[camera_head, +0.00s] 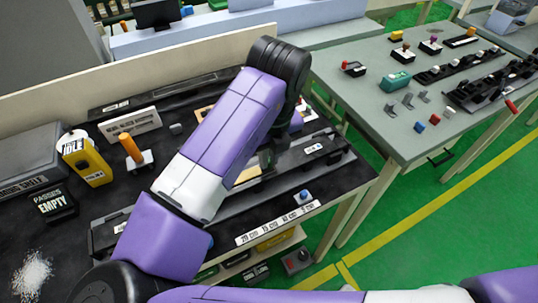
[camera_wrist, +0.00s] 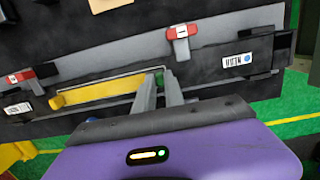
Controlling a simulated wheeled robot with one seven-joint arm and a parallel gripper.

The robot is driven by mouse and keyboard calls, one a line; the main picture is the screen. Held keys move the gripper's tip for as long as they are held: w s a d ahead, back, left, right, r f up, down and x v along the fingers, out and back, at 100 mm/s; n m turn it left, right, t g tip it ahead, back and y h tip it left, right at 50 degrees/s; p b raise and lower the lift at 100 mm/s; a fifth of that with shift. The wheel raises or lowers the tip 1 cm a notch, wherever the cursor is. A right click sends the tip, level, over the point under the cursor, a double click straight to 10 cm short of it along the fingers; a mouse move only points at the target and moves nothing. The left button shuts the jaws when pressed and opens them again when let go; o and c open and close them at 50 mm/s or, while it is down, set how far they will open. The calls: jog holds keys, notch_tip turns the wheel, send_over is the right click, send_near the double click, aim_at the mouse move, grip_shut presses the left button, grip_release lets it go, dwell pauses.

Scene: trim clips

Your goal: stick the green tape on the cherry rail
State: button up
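My gripper (camera_wrist: 160,80) shows in the wrist view with its two grey fingers close together. A small green piece (camera_wrist: 160,77), apparently the green tape, sits between the fingertips; most of it is hidden. The fingers are over a long grey rail fixture (camera_wrist: 205,85), at the right end of a yellow strip (camera_wrist: 100,91). I cannot tell which rail is cherry, as the labels are too small to read. In the head view my arm hides the fingertips and the tape, over the right part of the dark bench.
Red clips (camera_wrist: 182,32) stand along the fixture in the wrist view. A yellow IDLE box (camera_head: 86,160), an orange-handled tool (camera_head: 131,150) and a black EMPTY box (camera_head: 55,203) stand on the left of the bench. A grey-green table (camera_head: 395,120) with several parts stands at right.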

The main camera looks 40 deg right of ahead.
jog(key=o, duration=0.3)
jog(key=shift+r, duration=0.1)
jog(key=r, duration=0.5)
jog(key=s+r, duration=0.1)
jog(key=r, duration=0.1)
jog(key=shift+a+r, duration=0.15)
jog(key=shift+r, duration=0.15)
